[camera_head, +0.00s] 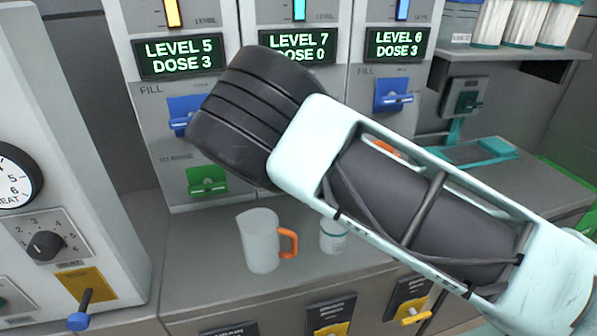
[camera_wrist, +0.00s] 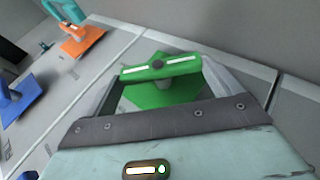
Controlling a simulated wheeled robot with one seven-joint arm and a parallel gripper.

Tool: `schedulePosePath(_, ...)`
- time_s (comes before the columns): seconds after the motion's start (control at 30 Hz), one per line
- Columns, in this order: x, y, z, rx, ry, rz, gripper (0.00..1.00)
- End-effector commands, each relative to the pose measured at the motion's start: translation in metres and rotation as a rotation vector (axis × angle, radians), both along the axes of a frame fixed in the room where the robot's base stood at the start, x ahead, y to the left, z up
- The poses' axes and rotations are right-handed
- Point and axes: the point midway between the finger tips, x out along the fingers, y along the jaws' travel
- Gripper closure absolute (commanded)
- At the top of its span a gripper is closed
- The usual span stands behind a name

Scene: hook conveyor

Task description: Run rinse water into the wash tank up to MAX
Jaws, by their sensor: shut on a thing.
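Three grey tank panels stand in a row in the head view. The left display (camera_head: 180,56) reads LEVEL 5 DOSE 3, the middle display (camera_head: 297,47) LEVEL 7 DOSE 0, the right display (camera_head: 398,44) LEVEL 6 DOSE 3. In the wrist view my gripper (camera_wrist: 160,76) is shut on a green handle (camera_wrist: 172,92) on a grey face. In the head view my arm hides the gripper and most of the middle panel's lower part. The left panel has a blue fill handle (camera_head: 184,113) and a free green handle (camera_head: 207,180). The MAX mark is not readable.
A clear jug (camera_head: 260,243) with an orange handle and a small white jar (camera_head: 333,236) stand on the counter below my arm. A dial cabinet (camera_head: 60,150) is at left. Another blue handle (camera_head: 393,95) is on the right panel. The wrist view shows an orange handle (camera_wrist: 84,40).

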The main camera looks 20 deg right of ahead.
Motion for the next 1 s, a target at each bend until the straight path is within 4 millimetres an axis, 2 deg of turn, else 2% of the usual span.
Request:
schedulePosePath(0.47, 0.0, 0.0, 0.0, -0.016, 0.001, 0.001, 0.32)
schedulePosePath(0.5, 0.0, 0.0, 0.0, -0.016, 0.001, 0.001, 0.01)
schedulePosePath(0.8, -0.001, 0.002, 0.001, -0.015, 0.001, 0.001, 0.0)
schedulePosePath(1.0, -0.011, 0.02, 0.018, -0.013, -0.001, 0.004, 0.0)
